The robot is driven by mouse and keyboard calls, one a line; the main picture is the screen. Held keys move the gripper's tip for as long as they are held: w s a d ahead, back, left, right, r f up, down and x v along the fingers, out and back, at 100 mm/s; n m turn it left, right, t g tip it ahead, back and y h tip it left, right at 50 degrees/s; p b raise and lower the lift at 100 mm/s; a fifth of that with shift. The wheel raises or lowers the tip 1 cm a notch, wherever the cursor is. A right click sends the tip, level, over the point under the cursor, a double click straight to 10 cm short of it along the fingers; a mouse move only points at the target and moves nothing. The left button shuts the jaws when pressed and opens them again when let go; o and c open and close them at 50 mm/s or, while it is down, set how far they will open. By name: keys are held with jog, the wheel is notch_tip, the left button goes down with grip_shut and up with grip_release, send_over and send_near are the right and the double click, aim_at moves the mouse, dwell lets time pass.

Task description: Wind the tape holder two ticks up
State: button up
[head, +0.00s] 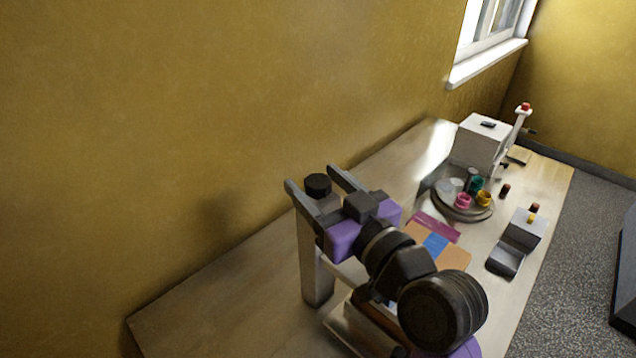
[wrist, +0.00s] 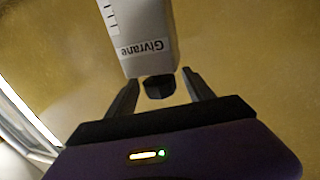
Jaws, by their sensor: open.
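The tape holder is not clearly identifiable. A grey post (head: 316,250) with a black knob (head: 317,184) on top stands on the bench. My gripper (head: 316,180) is open, with its two grey fingers on either side of the knob. In the wrist view my gripper (wrist: 160,92) shows the black knob (wrist: 158,87) between its fingertips, with a gap on both sides. Beyond it is the pale post (wrist: 143,35), with the label "Givrane" and a row of tick marks. My arm hides the lower part of the post's surroundings.
On the wooden bench (head: 220,300), a round tray (head: 450,208) holds several coloured cups. A white box machine (head: 480,145) with a red-topped lever stands at the far end. A grey device (head: 524,232) sits near the right edge. The left of the bench is bare beside the yellow wall.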

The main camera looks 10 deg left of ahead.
aim_at(326, 193)
jog(key=b+v, duration=0.1)
jog(key=v, duration=0.5)
jog(key=shift+s+d+f+b, duration=0.1)
jog(key=shift+s+d+b, duration=0.15)
jog(key=shift+b, duration=0.15)
jog(key=shift+s+d, duration=0.25)
jog(key=shift+s, duration=0.2)
